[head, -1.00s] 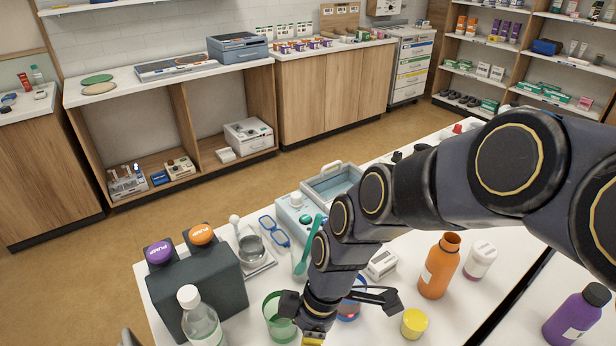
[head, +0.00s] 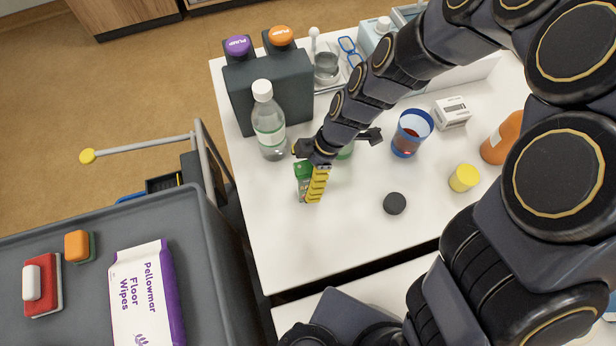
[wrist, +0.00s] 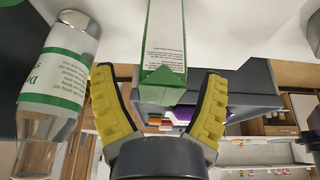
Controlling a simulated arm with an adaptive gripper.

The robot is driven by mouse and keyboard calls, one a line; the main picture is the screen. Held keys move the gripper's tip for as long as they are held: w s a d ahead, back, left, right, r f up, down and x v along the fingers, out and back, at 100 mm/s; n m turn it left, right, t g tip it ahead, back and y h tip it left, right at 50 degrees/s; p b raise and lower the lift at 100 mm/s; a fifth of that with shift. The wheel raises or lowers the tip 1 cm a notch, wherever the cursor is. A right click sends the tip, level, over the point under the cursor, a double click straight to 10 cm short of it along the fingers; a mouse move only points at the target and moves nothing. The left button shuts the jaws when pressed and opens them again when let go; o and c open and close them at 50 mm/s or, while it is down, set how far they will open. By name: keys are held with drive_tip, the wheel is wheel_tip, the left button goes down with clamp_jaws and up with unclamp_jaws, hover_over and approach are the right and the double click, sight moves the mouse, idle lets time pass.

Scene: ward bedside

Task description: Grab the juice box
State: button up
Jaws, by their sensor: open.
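The juice box (head: 303,183) is a small green and white carton standing near the left part of the white table, partly hidden by my gripper in the head view. In the wrist view the juice box (wrist: 165,45) shows its white printed side and green end between my two yellow fingers. My gripper (wrist: 159,76) is open, with one finger on each side of the carton and a visible gap on both sides. In the head view one yellow finger of my gripper (head: 317,184) covers the carton's right side. Whether anything touches the carton cannot be told.
A clear bottle (head: 268,128) stands close behind and left of the carton, before a dark pump dispenser (head: 283,88). A green cup (head: 345,153) is partly hidden behind my gripper. A blue-rimmed cup (head: 411,135), black disc (head: 395,203) and yellow container (head: 464,178) lie right. Table front is clear.

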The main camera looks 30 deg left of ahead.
drive_tip(key=shift+f, duration=0.25)
drive_tip(key=c, duration=1.2)
drive_tip(key=shift+r, duration=0.15)
